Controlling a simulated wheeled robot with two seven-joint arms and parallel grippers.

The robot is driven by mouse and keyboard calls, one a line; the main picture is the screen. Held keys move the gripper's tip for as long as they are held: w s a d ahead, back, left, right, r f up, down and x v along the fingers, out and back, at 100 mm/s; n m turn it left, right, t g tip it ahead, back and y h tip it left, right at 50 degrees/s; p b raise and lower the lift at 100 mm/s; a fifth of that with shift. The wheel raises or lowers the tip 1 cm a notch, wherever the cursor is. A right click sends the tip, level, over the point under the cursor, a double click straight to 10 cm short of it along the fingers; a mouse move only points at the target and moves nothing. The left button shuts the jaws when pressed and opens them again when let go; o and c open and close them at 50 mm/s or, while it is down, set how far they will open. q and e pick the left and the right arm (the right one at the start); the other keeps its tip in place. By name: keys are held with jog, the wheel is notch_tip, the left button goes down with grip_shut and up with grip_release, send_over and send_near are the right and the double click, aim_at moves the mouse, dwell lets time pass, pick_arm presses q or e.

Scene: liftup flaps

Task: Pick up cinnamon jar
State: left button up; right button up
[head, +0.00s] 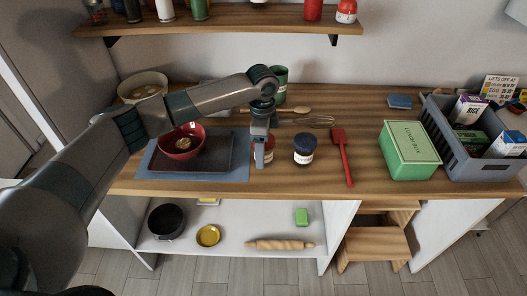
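My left arm reaches in from the left, and its gripper (260,163) points down at the counter's front middle. A jar with a reddish-brown body (269,153) stands directly at the gripper, mostly hidden by it. Beside it on the right, a second jar (304,150) with a dark lid and a reddish label stands upright and apart. The labels are too small to read, so I cannot tell which one is the cinnamon jar. Whether the fingers are open or closed on the jar is hidden. My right gripper is out of view.
A red bowl (181,144) on a dark tray (221,158) lies left. A green tin (281,76), whisk (316,120) and wooden spoon (293,110) lie behind. A red spatula (342,150), green lunch box (411,151) and grey crate (489,171) stand right.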

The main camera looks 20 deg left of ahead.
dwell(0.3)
pick_arm(q)
jog(key=c, duration=1)
jog(key=shift+r, duration=0.15)
jog(key=shift+r+b, duration=0.35)
jog(key=shift+r, duration=0.3)
notch_tip(320, 180, up, 8)
jog(key=shift+f+b, duration=0.25)
jog(key=shift+b, duration=0.75)
jog(key=shift+r, duration=0.5)
